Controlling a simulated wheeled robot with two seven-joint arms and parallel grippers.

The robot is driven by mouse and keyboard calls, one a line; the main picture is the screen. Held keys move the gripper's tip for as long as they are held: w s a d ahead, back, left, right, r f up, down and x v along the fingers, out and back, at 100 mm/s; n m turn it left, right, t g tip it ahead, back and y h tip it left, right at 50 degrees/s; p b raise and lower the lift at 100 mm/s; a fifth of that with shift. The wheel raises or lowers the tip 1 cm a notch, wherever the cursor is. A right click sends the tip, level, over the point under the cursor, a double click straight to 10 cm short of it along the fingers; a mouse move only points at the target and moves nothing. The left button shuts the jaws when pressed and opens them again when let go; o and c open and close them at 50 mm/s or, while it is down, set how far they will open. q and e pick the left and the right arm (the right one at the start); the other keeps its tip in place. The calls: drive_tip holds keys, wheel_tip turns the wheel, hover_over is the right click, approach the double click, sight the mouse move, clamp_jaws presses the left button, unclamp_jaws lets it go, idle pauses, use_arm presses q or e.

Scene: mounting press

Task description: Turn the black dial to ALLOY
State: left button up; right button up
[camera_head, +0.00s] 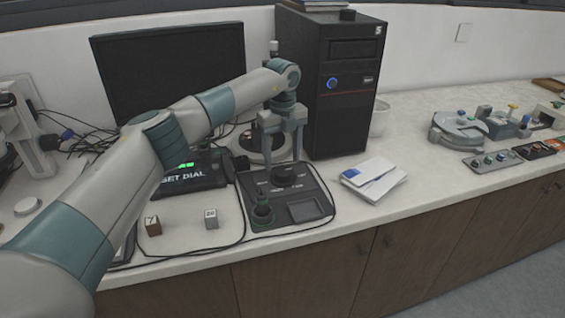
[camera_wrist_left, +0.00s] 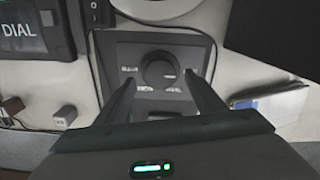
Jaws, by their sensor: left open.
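The black dial (camera_wrist_left: 159,71) sits on a dark control panel (camera_wrist_left: 200,52) with small white labels around it; one at its left looks like ALLOY, though the lettering is small. In the head view the dial (camera_head: 284,176) is on the panel (camera_head: 258,217) on the counter. My left gripper (camera_head: 283,158) points down over the dial, its fingers apart. In the left wrist view the open fingers (camera_wrist_left: 163,92) reach toward the panel on both sides of the dial's near edge; I cannot tell whether they touch it. My right gripper is not in view.
A display reading SET DIAL (camera_head: 207,178) is to the left.

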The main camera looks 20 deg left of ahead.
sight(282, 170)
use_arm(q)
drive_tip(key=shift+f, duration=1.6)
drive_tip(key=shift+c, duration=0.3)
drive_tip(key=c, duration=1)
